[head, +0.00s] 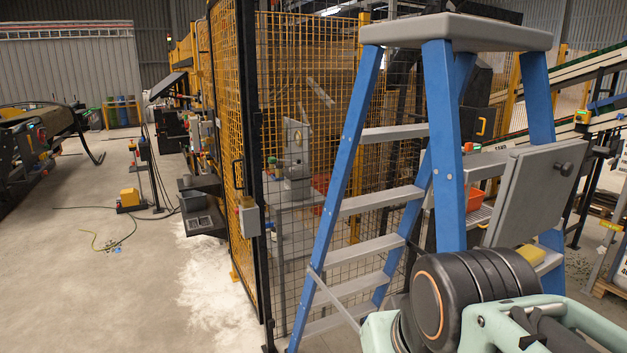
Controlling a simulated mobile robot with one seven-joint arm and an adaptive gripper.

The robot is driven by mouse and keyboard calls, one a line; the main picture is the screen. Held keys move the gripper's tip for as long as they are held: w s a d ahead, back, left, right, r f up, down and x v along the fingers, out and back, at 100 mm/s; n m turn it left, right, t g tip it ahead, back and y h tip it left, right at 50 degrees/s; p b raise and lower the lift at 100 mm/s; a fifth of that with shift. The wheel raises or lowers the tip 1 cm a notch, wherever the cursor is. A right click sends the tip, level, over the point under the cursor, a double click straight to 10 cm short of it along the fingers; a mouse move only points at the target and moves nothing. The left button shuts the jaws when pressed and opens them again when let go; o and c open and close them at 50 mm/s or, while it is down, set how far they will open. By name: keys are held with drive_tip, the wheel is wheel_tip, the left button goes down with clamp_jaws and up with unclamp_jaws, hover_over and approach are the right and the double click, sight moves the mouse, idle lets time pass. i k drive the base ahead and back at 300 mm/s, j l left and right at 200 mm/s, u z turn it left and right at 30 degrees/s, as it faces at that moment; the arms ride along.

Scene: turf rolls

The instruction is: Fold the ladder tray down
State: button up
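A blue stepladder (440,140) with grey steps and a grey top stands at the right, in front of a mesh fence. The ladder tray (535,195) is a flat grey panel on its right side. It stands up steeply, slightly tilted, with a black round knob (567,168) near its upper right corner. My arm, pale green and black, crosses the lower right in front of the ladder and hides its lower part. The tray's lower edge is close to or behind my arm in the picture. My gripper cannot be made out in this view.
A yellow mesh fence with a black-framed gate (250,150) stands left of and behind the ladder. A red-orange bin (475,199) sits behind the ladder. A conveyor (590,75) runs at the far right. Open concrete floor (110,280) lies at the left, with cables.

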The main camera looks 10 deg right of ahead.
sight(535, 190)
drive_tip(key=z, duration=1.3)
drive_tip(key=k+l+z, duration=0.1)
drive_tip(key=l, duration=0.15)
drive_tip(key=k+l+z, duration=0.1)
drive_tip(key=l, duration=0.2)
